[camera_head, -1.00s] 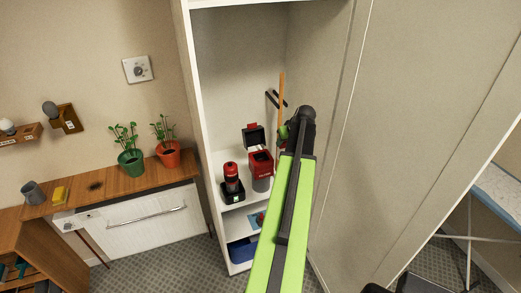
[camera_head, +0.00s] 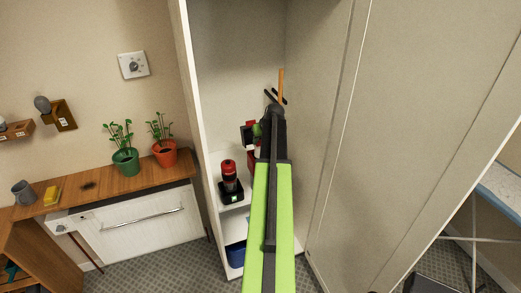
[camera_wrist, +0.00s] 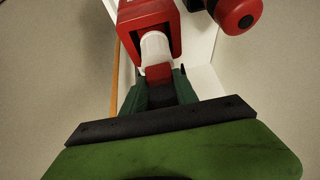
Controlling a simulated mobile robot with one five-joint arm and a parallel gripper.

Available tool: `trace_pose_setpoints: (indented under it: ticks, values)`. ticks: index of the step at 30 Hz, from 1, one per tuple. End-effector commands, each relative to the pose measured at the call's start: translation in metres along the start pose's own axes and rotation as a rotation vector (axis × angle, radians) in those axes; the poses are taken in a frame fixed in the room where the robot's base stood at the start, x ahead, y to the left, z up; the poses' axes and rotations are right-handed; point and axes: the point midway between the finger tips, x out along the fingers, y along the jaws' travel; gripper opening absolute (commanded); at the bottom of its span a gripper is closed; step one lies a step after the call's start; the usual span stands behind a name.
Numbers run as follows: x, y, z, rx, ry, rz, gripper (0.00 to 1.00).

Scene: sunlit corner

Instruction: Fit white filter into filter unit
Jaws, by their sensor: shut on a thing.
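The white filter (camera_wrist: 155,50) is a pale cylinder with a red end piece (camera_wrist: 158,75) in the wrist view. My gripper (camera_wrist: 160,88) has its dark green fingers on either side of that red end, shut on it. The filter's far end meets the opening of the red filter unit (camera_wrist: 146,22); how deep it sits inside I cannot tell.
A red and black device (camera_head: 229,177) stands on a dark base left of the unit. An orange stick (camera_head: 281,86) rises behind my arm. The white cabinet's side walls are close. A blue bin (camera_head: 236,254) sits lower down.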

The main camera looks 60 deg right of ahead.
Motion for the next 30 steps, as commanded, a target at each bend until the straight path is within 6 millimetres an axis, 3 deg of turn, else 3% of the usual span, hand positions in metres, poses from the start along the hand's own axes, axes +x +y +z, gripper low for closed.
trace_pose_setpoints:
  ticks: [7,21,22,27,30]
  values:
    - [0.036,0.0,0.022,-0.001,0.0,-0.001,0.0]
    - [0.039,0.001,0.024,-0.001,0.0,-0.001,0.0]
    - [0.038,0.001,0.023,-0.001,0.0,-0.001,0.38]
    - [0.037,0.001,0.023,-0.001,0.0,-0.001,0.57]
    - [0.037,0.001,0.023,-0.001,0.0,-0.001,0.57]
